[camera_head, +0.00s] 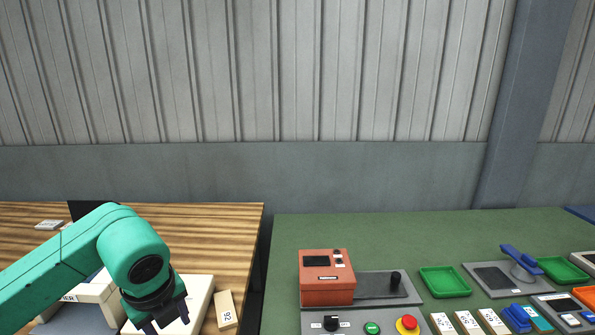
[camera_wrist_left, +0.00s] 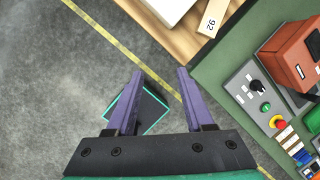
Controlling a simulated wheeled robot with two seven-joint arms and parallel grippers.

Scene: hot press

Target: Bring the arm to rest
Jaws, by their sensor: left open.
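My left arm comes in from the left in the head view, bent at a green joint. Its gripper (camera_head: 166,318) hangs pointing down at the lower left, in front of the wooden table (camera_head: 215,225). In the left wrist view the two purple fingers of the left gripper (camera_wrist_left: 158,72) stand apart with nothing between them. Grey floor (camera_wrist_left: 60,70) with a yellow line shows beyond them. My right gripper is not in view.
A white box (camera_head: 205,290) and a block marked 92 (camera_head: 226,310) lie on the wooden table. The green table (camera_head: 400,230) at right bears an orange press (camera_head: 326,278), green trays (camera_head: 445,281), a red button (camera_head: 407,324) and a blue-handled device (camera_head: 521,260). A gap separates the tables.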

